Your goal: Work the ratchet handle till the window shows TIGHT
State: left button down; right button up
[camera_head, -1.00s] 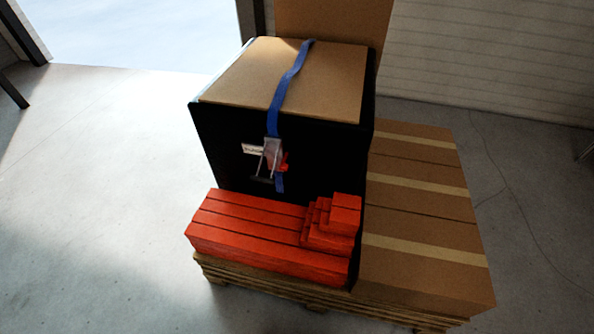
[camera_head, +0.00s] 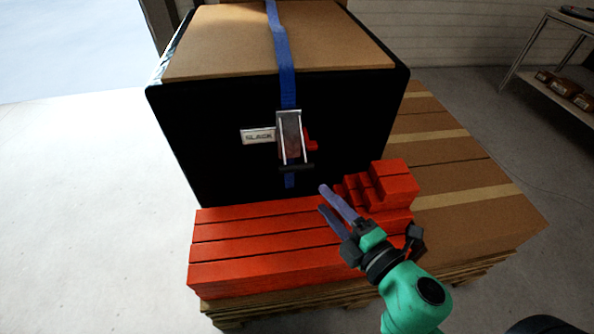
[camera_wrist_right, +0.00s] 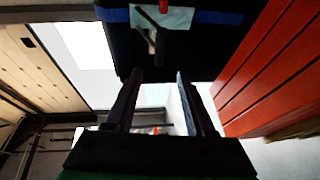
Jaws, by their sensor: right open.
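The ratchet (camera_head: 291,138) sits on the front of a black-sided crate (camera_head: 225,165), on a blue strap (camera_head: 281,45). Its handle hangs down and ends in a dark crossbar (camera_head: 297,168). A white window label (camera_head: 258,136) left of the ratchet reads SLACK. A small red part (camera_head: 310,140) shows at the ratchet's right side. My right gripper (camera_head: 323,199) is open and empty, below and right of the crossbar and apart from it. In the right wrist view the ratchet (camera_wrist_right: 151,38) appears beyond the open fingers (camera_wrist_right: 157,76). My left gripper is out of view.
Red beams (camera_head: 260,250) lie in front of the crate, with stepped red blocks (camera_head: 395,185) at their right end, close to my right gripper. Brown cartons (camera_head: 470,175) lie to the right. A wooden pallet (camera_head: 245,313) is underneath. A shelf (camera_head: 560,60) stands back right.

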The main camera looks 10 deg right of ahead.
aim_at(300, 171)
jog(key=p+x, duration=0.1)
jog(key=x, duration=0.3)
jog(key=p+x, duration=0.1)
jog(key=x, duration=0.3)
jog(key=p+x, duration=0.1)
jog(key=x, duration=0.4)
jog(key=shift+w+d+p, duration=0.1)
jog(key=shift+d+p, duration=0.2)
jog(key=shift+d, duration=0.05)
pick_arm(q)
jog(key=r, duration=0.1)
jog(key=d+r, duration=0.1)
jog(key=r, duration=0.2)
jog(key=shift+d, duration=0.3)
pick_arm(e)
jog(key=shift+c, duration=0.2)
grip_shut()
